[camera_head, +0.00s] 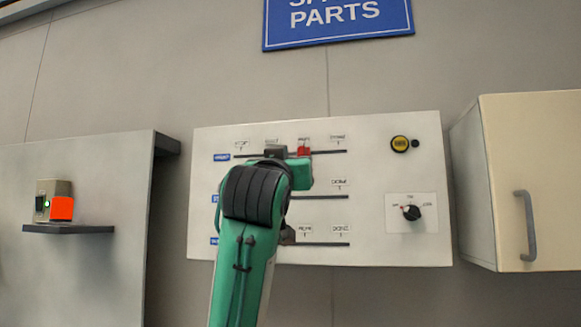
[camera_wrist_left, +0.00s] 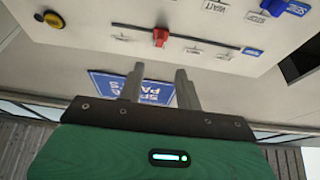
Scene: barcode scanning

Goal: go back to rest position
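My left arm (camera_head: 245,235), green with a black wrist, rises from the bottom in the head view and hides part of the white slider panel (camera_head: 390,165). My left gripper shows in the left wrist view (camera_wrist_left: 160,70). Its two grey fingers stand apart with nothing between them. A red slider knob (camera_head: 304,151) sits on the panel's top track, right of its middle. In the left wrist view, which is upside down, the knob (camera_wrist_left: 160,36) is beyond the fingertips and apart from them. The lower sliders are partly hidden behind my arm. My right gripper is not in view.
A blue sign (camera_head: 338,20) hangs above the panel. A yellow button (camera_head: 400,143) and a black rotary knob (camera_head: 411,212) are at its right. A cabinet (camera_head: 535,180) juts out farther right. A small shelf (camera_head: 70,229) with an orange-fronted device (camera_head: 61,208) is at left.

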